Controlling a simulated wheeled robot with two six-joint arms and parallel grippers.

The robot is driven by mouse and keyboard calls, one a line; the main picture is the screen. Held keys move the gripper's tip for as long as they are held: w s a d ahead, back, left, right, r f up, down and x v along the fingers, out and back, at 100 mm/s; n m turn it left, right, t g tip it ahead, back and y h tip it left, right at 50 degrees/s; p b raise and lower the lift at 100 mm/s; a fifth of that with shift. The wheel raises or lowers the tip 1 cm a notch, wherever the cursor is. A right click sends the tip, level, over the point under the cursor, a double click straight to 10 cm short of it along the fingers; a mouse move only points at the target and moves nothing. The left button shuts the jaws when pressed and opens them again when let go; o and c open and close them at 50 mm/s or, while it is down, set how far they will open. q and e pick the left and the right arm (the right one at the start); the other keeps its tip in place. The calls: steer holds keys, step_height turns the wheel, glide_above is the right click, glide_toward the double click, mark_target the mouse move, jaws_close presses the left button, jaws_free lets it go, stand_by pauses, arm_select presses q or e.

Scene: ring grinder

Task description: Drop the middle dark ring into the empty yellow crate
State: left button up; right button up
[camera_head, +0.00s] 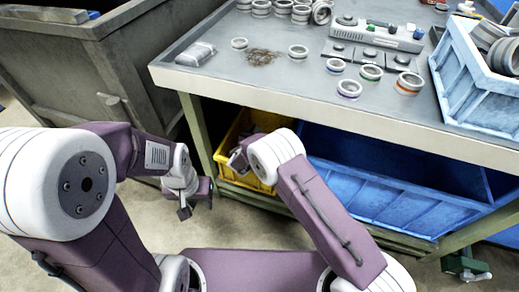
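The yellow crate (229,141) stands on the lower shelf under the table, left of a blue crate. My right arm covers part of its opening, so its contents are mostly hidden. My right gripper (238,158) is at the yellow crate; its fingers are small and partly hidden, and I cannot tell if it holds anything. My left gripper (196,201) hangs in front of the table's left leg, fingers apart and empty. I cannot tell which is the middle dark ring.
The table (330,112) has a thick front edge above the crates. A large blue crate (380,190) fills the shelf's right. A light-blue crate of rings (480,100) stands on the table's right. A grey bin (110,60) is at left. Several rings are stacked at the back.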

steer(key=shift+s, duration=0.1)
steer(key=p+v, duration=0.5)
steer(key=v, duration=0.4)
steer(key=shift+p, duration=0.35)
